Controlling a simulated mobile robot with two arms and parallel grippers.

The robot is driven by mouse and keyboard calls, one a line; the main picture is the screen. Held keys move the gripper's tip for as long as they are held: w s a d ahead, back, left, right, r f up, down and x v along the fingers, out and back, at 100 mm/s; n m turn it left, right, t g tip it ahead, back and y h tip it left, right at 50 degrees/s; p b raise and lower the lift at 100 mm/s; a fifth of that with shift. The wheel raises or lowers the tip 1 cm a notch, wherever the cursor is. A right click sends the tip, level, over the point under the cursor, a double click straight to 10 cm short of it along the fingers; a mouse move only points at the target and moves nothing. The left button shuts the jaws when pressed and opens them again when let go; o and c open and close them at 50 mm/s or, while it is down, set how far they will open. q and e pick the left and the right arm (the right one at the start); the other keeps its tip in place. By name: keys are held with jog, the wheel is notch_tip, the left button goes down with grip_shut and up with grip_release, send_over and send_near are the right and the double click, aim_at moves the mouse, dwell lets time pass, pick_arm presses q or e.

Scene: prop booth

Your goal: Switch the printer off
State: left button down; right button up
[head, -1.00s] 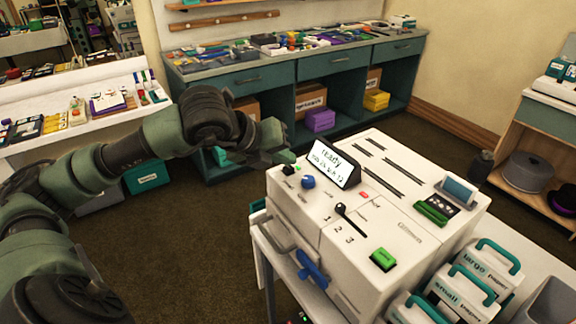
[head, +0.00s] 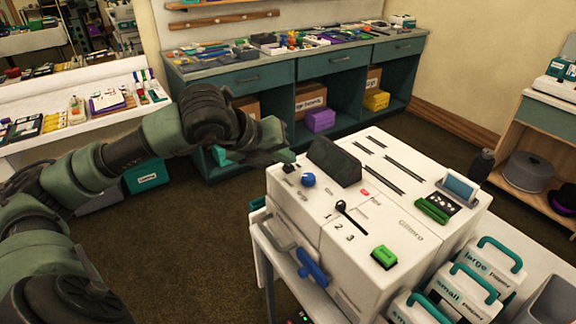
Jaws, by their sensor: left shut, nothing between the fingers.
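The printer (head: 392,225) is a large white box on a white stand. Its tilted display (head: 334,160) is dark and blank. On its top are a small black switch (head: 288,168) at the back left corner, a blue knob (head: 308,180), a small red light or button (head: 365,192), a black lever (head: 348,212) by the numbers 1, 2, 3, and a green block (head: 384,256). My left gripper (head: 288,156) is shut and empty, just above and behind the black switch; I cannot tell whether it touches it. My right gripper is not in view.
White cases with teal handles (head: 480,270) stand at the printer's front right. A teal workbench (head: 300,75) covered with small items is behind. A wooden shelf (head: 530,150) stands at the right. Carpet is free at the left of the printer.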

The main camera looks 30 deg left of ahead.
aim_at(286, 168)
pick_arm(q)
jog(key=shift+f, duration=0.3)
jog(key=shift+r, duration=0.35)
jog(key=shift+d, duration=0.1)
jog(key=shift+r, duration=0.1)
jog(key=shift+r+p, duration=1.85)
jog(key=shift+r, duration=1.15)
